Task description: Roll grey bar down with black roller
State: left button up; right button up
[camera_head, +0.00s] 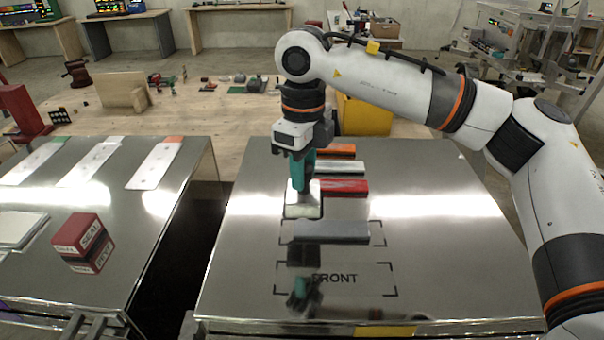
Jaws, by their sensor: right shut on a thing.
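The grey bar (326,231) lies flat across the shiny metal top of the right trailer (440,220), inside black corner marks above the word FRONT. My right gripper (301,153) points down behind the bar's left part. It is shut on a teal-handled tool (303,172). The tool's wide pale foot (303,204) is at the metal top, just beyond the bar; I cannot tell whether it touches. No black roller is clearly visible. A grey two-pronged part (96,326) at the bottom left edge may be my left gripper; its state is unclear.
Orange (337,151), white (345,167) and red (345,187) bars lie behind the grey bar. A dark gap separates the trailers. The right trailer's right half is clear.

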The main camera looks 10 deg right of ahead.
jog(key=shift+w+a+r+p, duration=0.15)
jog(key=shift+r+p, duration=0.2)
jog(key=shift+r, duration=0.45)
jog(key=shift+a+r+p, duration=0.15)
jog(key=shift+r+p, duration=0.2)
jog(key=shift+r, duration=0.4)
jog(key=shift+d+r, duration=0.15)
